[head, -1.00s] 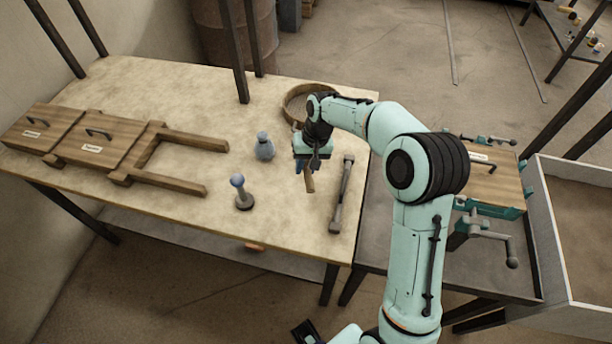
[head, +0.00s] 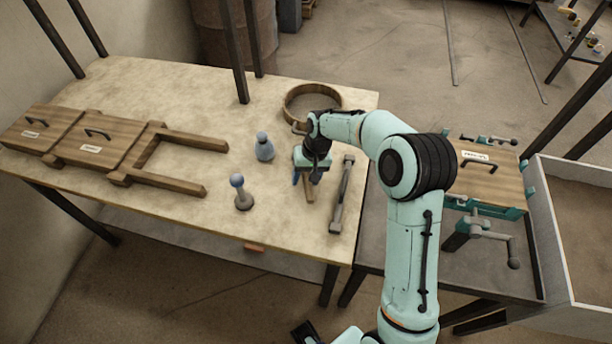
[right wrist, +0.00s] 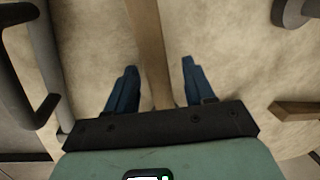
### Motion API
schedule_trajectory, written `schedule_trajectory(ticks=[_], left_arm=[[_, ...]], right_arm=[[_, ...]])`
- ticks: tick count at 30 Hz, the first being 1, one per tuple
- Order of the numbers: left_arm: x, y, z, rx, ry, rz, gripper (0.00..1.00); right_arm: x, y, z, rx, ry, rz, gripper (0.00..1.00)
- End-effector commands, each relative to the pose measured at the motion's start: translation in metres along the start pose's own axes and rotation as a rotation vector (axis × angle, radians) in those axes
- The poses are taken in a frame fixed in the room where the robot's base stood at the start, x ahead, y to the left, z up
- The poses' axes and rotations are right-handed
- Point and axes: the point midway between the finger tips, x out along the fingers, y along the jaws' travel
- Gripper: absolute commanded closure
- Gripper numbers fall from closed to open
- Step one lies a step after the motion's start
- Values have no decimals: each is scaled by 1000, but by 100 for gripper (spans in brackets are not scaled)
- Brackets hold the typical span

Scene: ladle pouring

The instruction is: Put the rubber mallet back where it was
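The rubber mallet shows as a light wooden handle (head: 309,192) on the table, below my right gripper (head: 309,180) in the head view. Its head cannot be made out there; the gripper and arm cover that area. In the right wrist view the handle (right wrist: 150,50) runs between the two blue fingers of my right gripper (right wrist: 157,82). The fingers are apart, with a gap on each side of the handle. My left gripper is not seen.
A grey metal tool (head: 341,198) lies close right of the handle. A round wooden ring (head: 288,105) lies behind. Wooden frames (head: 190,182) lie farther left. The table's front middle (head: 285,235) is clear.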

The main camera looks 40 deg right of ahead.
Motion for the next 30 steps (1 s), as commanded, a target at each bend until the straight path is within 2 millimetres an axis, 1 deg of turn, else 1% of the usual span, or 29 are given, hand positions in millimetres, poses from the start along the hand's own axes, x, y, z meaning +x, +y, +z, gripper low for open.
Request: schedule_trajectory(ticks=[4, 8, 11, 18, 21, 25, 30], left_arm=[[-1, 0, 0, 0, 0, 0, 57], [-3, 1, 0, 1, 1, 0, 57], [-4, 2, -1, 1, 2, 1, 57], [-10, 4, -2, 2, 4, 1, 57], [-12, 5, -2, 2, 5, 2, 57], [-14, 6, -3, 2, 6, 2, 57], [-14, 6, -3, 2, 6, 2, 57]], right_arm=[[-2, 0, 0, 0, 0, 0, 47], [-14, -1, -1, 0, 3, 0, 47], [-33, -1, -1, 0, 5, -1, 47], [-86, -1, -1, 0, 6, -1, 47], [-103, -1, -1, 0, 4, -1, 47], [-117, -1, 0, 0, 1, -1, 47], [-124, -1, 0, 0, 0, 0, 47]])
